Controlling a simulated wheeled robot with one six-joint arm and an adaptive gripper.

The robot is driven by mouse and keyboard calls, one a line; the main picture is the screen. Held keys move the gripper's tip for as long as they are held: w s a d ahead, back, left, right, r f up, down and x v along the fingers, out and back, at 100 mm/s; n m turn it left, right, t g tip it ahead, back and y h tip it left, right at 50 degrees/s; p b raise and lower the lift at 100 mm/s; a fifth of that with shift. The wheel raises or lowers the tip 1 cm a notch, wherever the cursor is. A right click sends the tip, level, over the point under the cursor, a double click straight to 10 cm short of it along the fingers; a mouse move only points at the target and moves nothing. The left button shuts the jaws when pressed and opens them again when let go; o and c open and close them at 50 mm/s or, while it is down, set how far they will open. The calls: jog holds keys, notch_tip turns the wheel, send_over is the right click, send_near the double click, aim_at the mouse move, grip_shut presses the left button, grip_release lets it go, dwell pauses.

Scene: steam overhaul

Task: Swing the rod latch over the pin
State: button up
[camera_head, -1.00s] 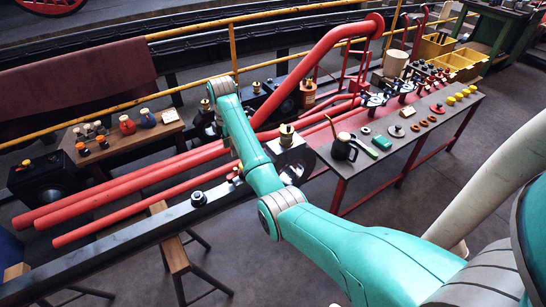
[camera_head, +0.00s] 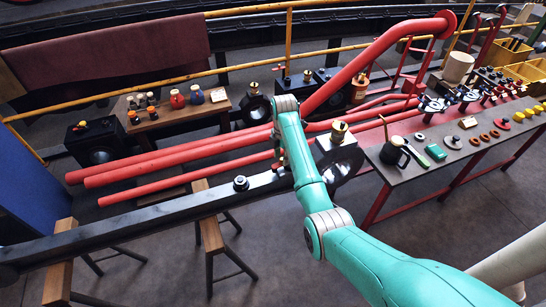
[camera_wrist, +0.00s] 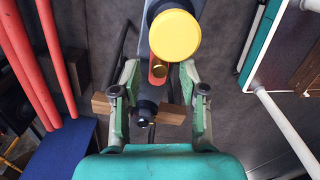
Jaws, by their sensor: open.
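In the wrist view a large round yellow knob (camera_wrist: 174,36) stands up close to the camera. Just below it a red latch piece (camera_wrist: 158,76) with a brass end lies over the dark rod. A black pin (camera_wrist: 145,118) with a bright tip shows lower down. In the head view the black rod (camera_head: 130,222) runs across, with a dark stud (camera_head: 240,183) on top. My gripper (camera_wrist: 159,78) is open, its fingers on either side of the latch piece. I cannot tell whether they touch it. In the head view my arm hides most of the latch.
Red pipes (camera_head: 170,160) run behind the rod. Wooden trestles (camera_head: 208,215) stand under it. A workbench (camera_head: 400,178) with a dark mug and small parts stands to the right. A small wooden table (camera_head: 175,125) with bottles stands at the back left.

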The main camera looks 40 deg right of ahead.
jog(key=shift+f, duration=0.7)
jog(key=shift+a, duration=0.1)
grip_shut()
jog(key=shift+s+m, duration=0.2)
jog(key=shift+m, duration=0.6)
grip_release()
